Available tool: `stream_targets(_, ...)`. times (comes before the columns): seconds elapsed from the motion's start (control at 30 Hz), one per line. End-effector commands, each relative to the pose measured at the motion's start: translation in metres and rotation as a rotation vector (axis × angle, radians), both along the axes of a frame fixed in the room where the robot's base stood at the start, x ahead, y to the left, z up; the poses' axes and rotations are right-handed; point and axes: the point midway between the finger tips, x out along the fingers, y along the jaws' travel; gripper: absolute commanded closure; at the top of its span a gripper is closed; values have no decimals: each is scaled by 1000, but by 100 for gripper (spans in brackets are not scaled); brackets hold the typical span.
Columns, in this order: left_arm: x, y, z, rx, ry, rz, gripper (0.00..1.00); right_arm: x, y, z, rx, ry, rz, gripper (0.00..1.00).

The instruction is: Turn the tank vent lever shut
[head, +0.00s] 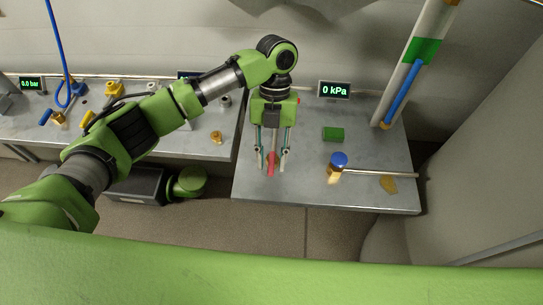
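A red lever (271,168) stands out near the front left of the right-hand metal table (310,191). It points toward the front edge, and its far end is hidden by my gripper. My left gripper (271,163) reaches down over it with its two fingers apart, one on each side of the lever. I see a gap on both sides, so the fingers look open. No label shows whether this red lever is the tank vent lever. My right gripper is not in view.
A display reading 0 kPa (335,90), a green block (333,134) and a brass fitting with a blue cap (338,161) are on this table. A thin rod (385,173) runs right from the fitting. A pipe with a blue handle (404,94) rises at the back right.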

Motion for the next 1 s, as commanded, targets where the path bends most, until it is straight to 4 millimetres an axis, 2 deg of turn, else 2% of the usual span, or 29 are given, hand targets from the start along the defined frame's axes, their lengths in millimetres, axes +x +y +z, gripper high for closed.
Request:
stream_targets(0.17,4,0,9,0,0,1,72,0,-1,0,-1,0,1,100)
stream_targets(0.5,31,0,74,1,-4,1,72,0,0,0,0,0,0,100)
stream_targets(0.63,40,0,94,1,-4,1,72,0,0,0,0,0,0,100)
stream_targets(0.8,45,-1,108,1,-1,0,72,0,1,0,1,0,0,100)
stream_targets(1.0,46,-1,111,0,0,0,72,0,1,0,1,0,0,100)
